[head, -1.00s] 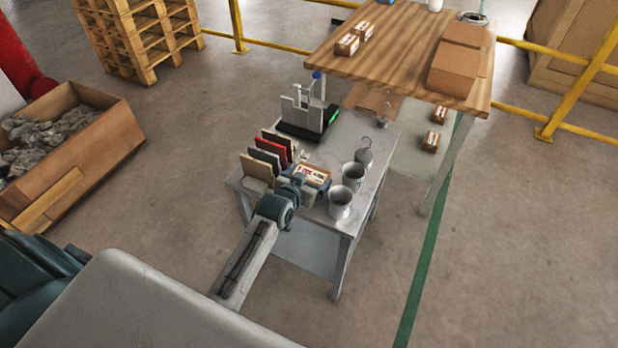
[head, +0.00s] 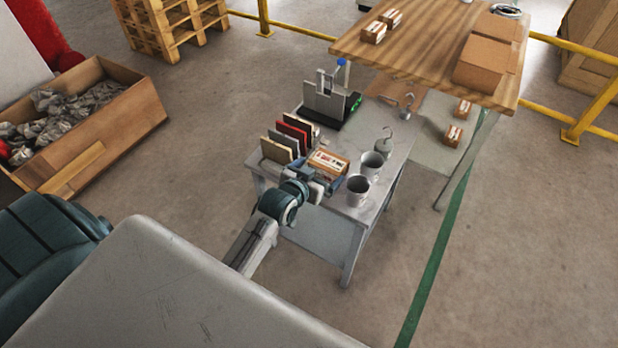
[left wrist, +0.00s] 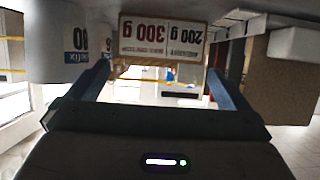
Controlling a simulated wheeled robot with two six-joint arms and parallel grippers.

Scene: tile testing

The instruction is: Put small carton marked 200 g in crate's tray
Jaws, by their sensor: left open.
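A carton (head: 328,162) with a white and red label lies on the grey metal table. In the left wrist view a brown carton face (left wrist: 162,38) shows upside down at the top, its labels reading 300 g and 200 g. My left gripper (head: 325,177) is at the near side of this carton; in the wrist view its blue fingers (left wrist: 158,82) stand apart, with the carton face beyond the gap. Small cartons lie on the wooden table (head: 373,32) and on a lower surface (head: 453,135), their marks unreadable. I cannot make out the crate's tray. My right gripper is out of view.
Upright tile samples (head: 285,140) stand left of the carton, two metal pails (head: 358,190) to its right. A test device (head: 325,105) and a hooked weight (head: 384,143) are behind.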

